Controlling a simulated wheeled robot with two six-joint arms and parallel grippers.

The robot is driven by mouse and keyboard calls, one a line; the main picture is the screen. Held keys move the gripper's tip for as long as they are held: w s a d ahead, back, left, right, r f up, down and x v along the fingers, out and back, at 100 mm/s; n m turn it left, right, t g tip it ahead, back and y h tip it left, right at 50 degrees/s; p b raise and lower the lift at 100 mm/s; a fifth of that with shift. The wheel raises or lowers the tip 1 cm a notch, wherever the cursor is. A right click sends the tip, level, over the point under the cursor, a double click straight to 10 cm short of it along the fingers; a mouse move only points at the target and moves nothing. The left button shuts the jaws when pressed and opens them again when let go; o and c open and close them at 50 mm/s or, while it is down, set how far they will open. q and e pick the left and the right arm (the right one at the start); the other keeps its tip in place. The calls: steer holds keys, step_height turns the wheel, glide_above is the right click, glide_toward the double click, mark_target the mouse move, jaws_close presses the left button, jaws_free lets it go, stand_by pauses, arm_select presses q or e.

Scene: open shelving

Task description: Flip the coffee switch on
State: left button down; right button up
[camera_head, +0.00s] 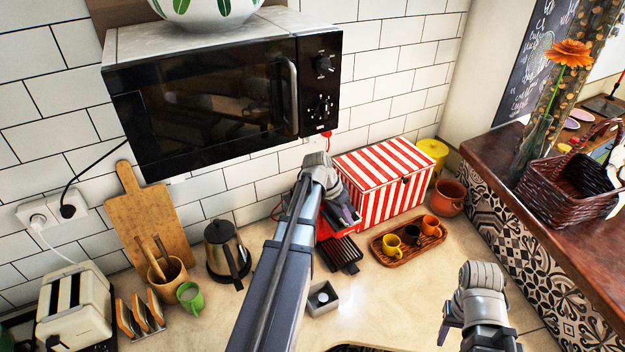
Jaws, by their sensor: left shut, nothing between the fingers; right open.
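A red coffee machine (347,232) with a dark drip tray (343,254) stands on the counter in front of a red-and-white striped box. Its left side and much of its body are hidden behind my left arm, and I cannot make out its switch. My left gripper (349,216) is shut and empty, over the top of the machine; I cannot tell whether it touches. My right gripper (444,327) is open and empty at the lower right, above the counter and well apart from the machine.
A wooden tray (381,252) with three small cups is right of the machine. The striped box (392,182) is behind it; a microwave (220,95) hangs above. A small grey box (322,299) sits in front. A kettle (226,252) stands left. The counter's front right is clear.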

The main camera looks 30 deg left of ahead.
arm_select(q)
steer(key=w+a+r+m+t, duration=0.1)
steer(key=a+r+t, duration=0.1)
steer(key=a, duration=0.9)
steer(key=w+a+r+m+t+h, duration=0.1)
steer(key=w+a+r+t, duration=0.1)
steer(key=a, duration=1)
steer(key=shift+w+r, duration=0.3)
steer(key=shift+r, duration=0.05)
steer(key=shift+f, duration=0.1)
steer(key=b+x, duration=0.6)
steer(key=x, duration=0.2)
steer(key=shift+w+d+f, duration=0.1)
steer(key=shift+w, duration=0.1)
steer(key=shift+w+d+f+b, duration=0.4)
steer(key=shift+w+b, duration=0.1)
steer(key=shift+w, duration=0.05)
steer(key=shift+f, duration=0.1)
